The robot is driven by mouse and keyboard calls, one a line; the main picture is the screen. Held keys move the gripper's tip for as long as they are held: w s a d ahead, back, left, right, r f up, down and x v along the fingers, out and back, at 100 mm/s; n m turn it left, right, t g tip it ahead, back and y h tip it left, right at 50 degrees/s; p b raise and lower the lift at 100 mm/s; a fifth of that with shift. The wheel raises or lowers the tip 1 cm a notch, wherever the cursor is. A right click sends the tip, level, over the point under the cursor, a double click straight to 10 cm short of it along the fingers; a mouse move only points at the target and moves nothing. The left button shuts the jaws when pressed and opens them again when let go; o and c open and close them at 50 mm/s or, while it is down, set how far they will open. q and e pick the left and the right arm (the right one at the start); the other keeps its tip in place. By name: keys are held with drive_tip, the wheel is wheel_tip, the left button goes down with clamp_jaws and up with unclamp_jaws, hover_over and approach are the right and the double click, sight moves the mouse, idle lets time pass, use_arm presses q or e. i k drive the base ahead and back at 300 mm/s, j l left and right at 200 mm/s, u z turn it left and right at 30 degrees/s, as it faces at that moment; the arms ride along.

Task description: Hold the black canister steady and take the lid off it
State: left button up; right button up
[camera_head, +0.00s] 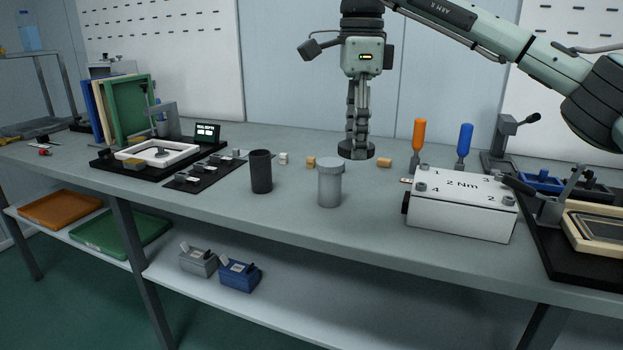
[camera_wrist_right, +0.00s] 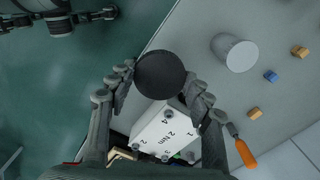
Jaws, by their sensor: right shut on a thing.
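The black canister (camera_head: 261,172) stands upright on the bench, left of the grey canister, with its dark top rim showing and no lid on it. My right gripper (camera_head: 357,146) points straight down above the bench, shut on a flat round black lid (camera_head: 356,151). In the right wrist view the lid (camera_wrist_right: 161,75) shows as a dark disc between the two fingers. The lid is to the right of the black canister and apart from it. My left gripper (camera_wrist_right: 59,18) shows partly at the upper left of the right wrist view, over the floor, fingers spread; it holds nothing visible.
A grey lidded canister (camera_head: 329,183) stands just in front of the held lid. A white box marked 2 Nm (camera_head: 460,210) and orange (camera_head: 419,135) and blue (camera_head: 464,142) screwdrivers stand to the right. Small blocks (camera_head: 384,162) lie nearby. The front bench strip is clear.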

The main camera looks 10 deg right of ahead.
sight(260, 162)
drive_tip(key=i, duration=0.95)
